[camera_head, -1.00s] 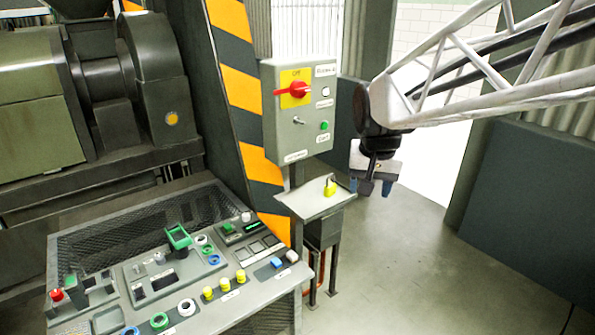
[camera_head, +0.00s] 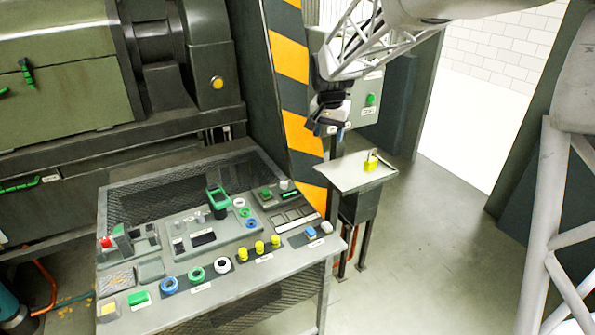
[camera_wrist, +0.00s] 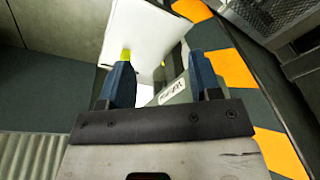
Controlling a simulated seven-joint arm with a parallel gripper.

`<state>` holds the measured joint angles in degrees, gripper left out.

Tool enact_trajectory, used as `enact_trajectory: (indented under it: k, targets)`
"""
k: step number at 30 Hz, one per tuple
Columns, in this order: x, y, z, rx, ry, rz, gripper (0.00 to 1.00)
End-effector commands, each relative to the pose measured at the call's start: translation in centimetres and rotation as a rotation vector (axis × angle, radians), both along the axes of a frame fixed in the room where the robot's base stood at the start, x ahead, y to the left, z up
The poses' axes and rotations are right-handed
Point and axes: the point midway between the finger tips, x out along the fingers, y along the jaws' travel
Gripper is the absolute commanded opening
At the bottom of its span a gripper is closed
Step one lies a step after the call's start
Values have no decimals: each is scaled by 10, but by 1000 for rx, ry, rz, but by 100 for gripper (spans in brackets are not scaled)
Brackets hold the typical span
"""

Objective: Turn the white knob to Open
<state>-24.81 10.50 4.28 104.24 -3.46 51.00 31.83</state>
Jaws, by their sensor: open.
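The control desk (camera_head: 205,297) carries several knobs and buttons. A white ring-shaped knob (camera_head: 222,265) sits near its front edge, right of a green one (camera_head: 196,274) and a blue one (camera_head: 169,286). A smaller whitish knob (camera_head: 284,184) is at the desk's back right and a white button (camera_head: 326,227) at its right end. Labels are too small to read, so I cannot tell which is marked Open. My gripper (camera_head: 320,128) is in front of the grey switch box, above the desk's back right. In the wrist view its blue fingers (camera_wrist: 162,82) are apart, with nothing held.
A striped post (camera_head: 290,60) stands left of the box. Open floor (camera_head: 440,250) lies to the right.

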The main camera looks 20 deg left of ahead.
Motion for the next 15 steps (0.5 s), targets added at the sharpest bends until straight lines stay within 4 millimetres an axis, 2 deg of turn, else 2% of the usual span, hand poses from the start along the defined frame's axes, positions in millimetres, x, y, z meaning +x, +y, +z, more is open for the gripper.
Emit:
enact_trajectory:
  k: [3, 15]
  targets:
    - [17, 30, -16, 1, 7, -6, 58]
    - [64, 107, -68, 3, 37, -63, 58]
